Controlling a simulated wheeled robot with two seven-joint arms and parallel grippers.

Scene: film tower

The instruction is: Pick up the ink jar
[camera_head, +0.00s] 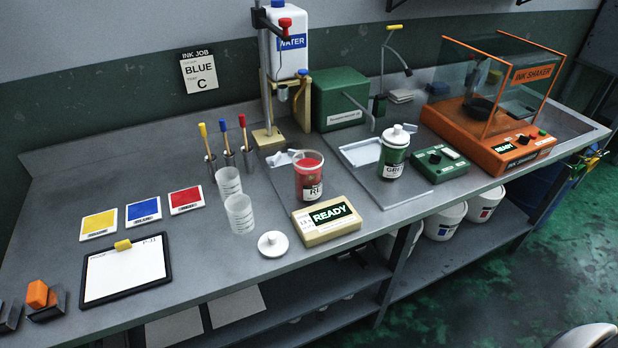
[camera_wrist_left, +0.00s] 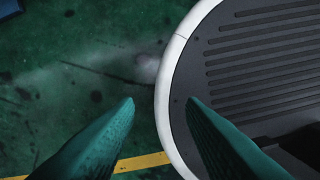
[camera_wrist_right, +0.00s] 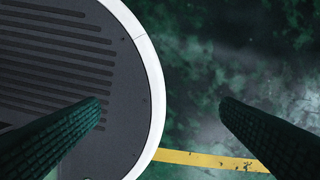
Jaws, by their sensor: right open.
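A jar of red ink (camera_head: 309,178) with a white label stands open on the bench, behind the cream scale reading READY (camera_head: 326,222). A white lid (camera_head: 272,243) lies on the bench to the left of the scale. Neither gripper shows in the head view. My left gripper (camera_wrist_left: 160,102) has its fingers wide apart, empty, above the floor and my base. My right gripper (camera_wrist_right: 162,102) is also open and empty there.
Clear cups (camera_head: 239,214) stand left of the red jar, with brushes in holders (camera_head: 227,150) behind. A clipboard (camera_head: 126,268) and colour cards (camera_head: 144,211) lie at left. The orange ink shaker (camera_head: 492,130) is at right. A water jug stand (camera_head: 268,135) rises behind.

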